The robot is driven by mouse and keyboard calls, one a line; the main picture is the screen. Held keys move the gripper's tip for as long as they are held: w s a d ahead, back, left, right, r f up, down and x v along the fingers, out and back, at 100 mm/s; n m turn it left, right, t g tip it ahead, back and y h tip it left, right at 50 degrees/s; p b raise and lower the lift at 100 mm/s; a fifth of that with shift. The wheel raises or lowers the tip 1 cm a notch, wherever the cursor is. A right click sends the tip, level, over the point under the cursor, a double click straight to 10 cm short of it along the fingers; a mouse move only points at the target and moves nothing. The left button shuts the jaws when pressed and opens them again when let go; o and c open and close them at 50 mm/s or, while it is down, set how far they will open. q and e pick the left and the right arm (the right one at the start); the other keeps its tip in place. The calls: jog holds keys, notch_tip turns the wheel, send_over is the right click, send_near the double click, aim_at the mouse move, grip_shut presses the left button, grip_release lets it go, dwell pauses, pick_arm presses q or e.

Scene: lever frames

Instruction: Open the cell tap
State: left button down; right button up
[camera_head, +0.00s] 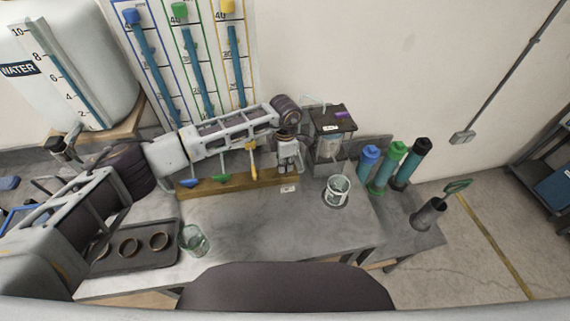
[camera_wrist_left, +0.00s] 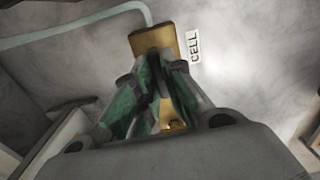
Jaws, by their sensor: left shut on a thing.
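The cell tap shows in the left wrist view as a brass block (camera_wrist_left: 152,38) beside a white label reading CELL (camera_wrist_left: 193,47). A pale tube runs to the block from the left. My left gripper (camera_wrist_left: 165,98) has green-padded fingers closed on the tap's handle, which is mostly hidden between them. In the head view my left gripper (camera_head: 288,158) points down at the right end of the wooden tap rail (camera_head: 235,185), just above a small white label (camera_head: 288,189). The gripper hides the tap there. My right gripper is not in view.
Blue (camera_head: 188,183), green (camera_head: 220,178) and yellow (camera_head: 252,160) tap handles line the rail. A dark-topped box (camera_head: 333,118) and a glass beaker (camera_head: 338,190) stand to the right. A tray (camera_head: 110,262) and another glass (camera_head: 194,241) are at front left. The middle bench is clear.

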pick_arm(q)
jog(key=shift+n+b, duration=1.35)
jog(key=shift+n, duration=0.25)
jog(key=shift+n+b, duration=1.05)
jog(key=shift+n, duration=0.55)
jog(key=shift+r, duration=0.1)
jog(key=c, duration=1.5)
grip_release()
notch_tip(320, 180, up, 12)
